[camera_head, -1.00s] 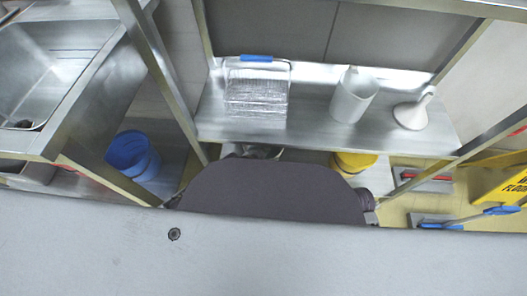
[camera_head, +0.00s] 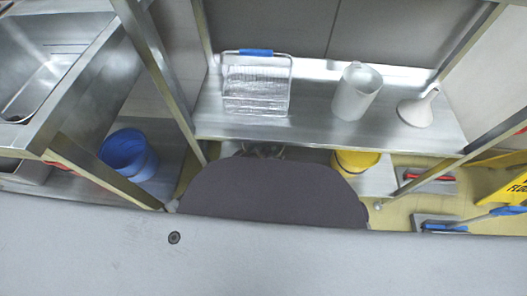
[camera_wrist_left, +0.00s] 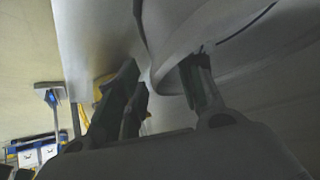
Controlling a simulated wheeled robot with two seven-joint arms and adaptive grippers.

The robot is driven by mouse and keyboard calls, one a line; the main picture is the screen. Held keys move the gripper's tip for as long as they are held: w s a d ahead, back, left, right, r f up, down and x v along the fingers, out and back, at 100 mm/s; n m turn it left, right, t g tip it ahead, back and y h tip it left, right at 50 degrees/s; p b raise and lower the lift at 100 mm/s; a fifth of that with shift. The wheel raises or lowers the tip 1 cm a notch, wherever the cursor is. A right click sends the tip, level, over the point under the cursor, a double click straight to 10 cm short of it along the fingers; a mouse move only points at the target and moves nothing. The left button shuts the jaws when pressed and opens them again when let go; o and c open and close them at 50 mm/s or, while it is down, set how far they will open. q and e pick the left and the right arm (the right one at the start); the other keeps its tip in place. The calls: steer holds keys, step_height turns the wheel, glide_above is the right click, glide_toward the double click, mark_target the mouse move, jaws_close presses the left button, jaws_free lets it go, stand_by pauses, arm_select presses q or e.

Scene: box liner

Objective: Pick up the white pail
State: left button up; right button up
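A large white rounded vessel, which looks like the white pail (camera_wrist_left: 235,25), fills the upper right of the left wrist view. Its curved rim is close to my left gripper (camera_wrist_left: 158,78). The gripper's dark fingers are spread apart, one at the rim and the others left of it. I cannot tell whether they touch the vessel. In the head view I cannot make out this pail; my dark body covers the low middle. A small grey part of my left gripper (camera_head: 262,149) shows just beyond my body. My right gripper is not in view.
A steel shelf (camera_head: 310,128) holds a wire basket (camera_head: 256,85), a white jug (camera_head: 357,91) and a white funnel (camera_head: 417,108). Below are a blue bucket (camera_head: 128,155) and a yellow bucket (camera_head: 356,160). A yellow sign (camera_head: 505,180) stands at right. Steel posts flank the shelf.

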arm_select(q)
steer(key=shift+c, duration=0.2)
stand_by(0.3)
jaws_close()
stand_by(0.3)
steer(key=shift+w+r, duration=0.15)
